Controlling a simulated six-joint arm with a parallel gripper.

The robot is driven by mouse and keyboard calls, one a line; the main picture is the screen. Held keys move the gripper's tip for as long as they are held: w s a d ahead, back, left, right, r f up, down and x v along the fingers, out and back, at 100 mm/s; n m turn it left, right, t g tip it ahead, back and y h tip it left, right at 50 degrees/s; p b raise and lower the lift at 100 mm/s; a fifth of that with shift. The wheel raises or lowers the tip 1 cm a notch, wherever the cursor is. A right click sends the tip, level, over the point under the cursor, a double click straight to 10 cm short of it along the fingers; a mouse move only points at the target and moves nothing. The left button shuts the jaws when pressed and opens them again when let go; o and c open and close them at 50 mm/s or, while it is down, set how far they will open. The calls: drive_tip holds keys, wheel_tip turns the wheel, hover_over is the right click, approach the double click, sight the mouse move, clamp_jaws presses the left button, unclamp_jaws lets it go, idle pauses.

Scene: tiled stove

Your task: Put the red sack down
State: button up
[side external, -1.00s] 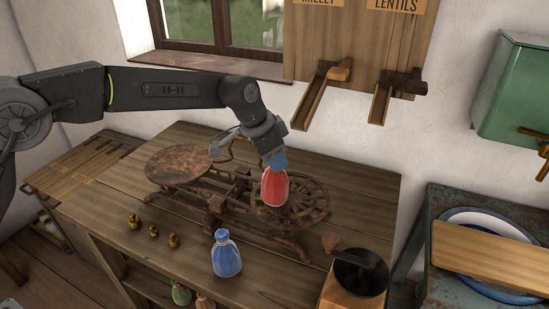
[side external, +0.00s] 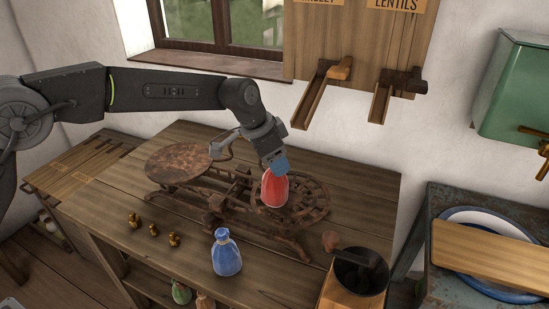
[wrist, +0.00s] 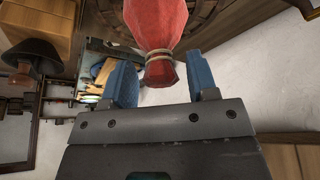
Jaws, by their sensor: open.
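The red sack (side external: 274,189) stands upright on the right-hand openwork pan (side external: 312,203) of the rusty balance scale (side external: 240,190). My gripper (side external: 276,164) is at the top of the sack. In the wrist view the blue fingers of my gripper (wrist: 163,84) are spread, one on each side of the sack's tied neck. The red sack (wrist: 160,25) shows there with a visible gap to the fingers. The left-hand round pan (side external: 180,162) is empty.
A blue sack (side external: 226,254) and several small brass weights (side external: 153,231) stand on the wooden table (side external: 110,207) in front of the scale. A grinder (side external: 358,272) is at front right. Wooden chutes (side external: 318,95) hang on the wall behind.

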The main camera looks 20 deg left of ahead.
drive_tip(key=s+a+r+n, duration=0.1)
drive_tip(key=s+a+r, duration=0.3)
drive_tip(key=r, duration=0.4)
drive_tip(key=s+a+r+n, duration=0.1)
drive_tip(key=s+a+r, duration=0.4)
drive_tip(key=r, duration=0.2)
drive_tip(key=s+a+r+n+t+y, duration=0.1)
drive_tip(key=s+a+n+t+y, duration=0.15)
drive_tip(key=s+a, duration=0.6)
drive_tip(key=s+a+f+n, duration=0.2)
drive_tip(key=s+f, duration=0.2)
drive_tip(key=s, duration=0.4)
drive_tip(key=s+a+f+n, duration=0.2)
drive_tip(key=s+f, duration=0.1)
drive_tip(key=s, duration=0.6)
drive_tip(key=shift+f+y, duration=0.35)
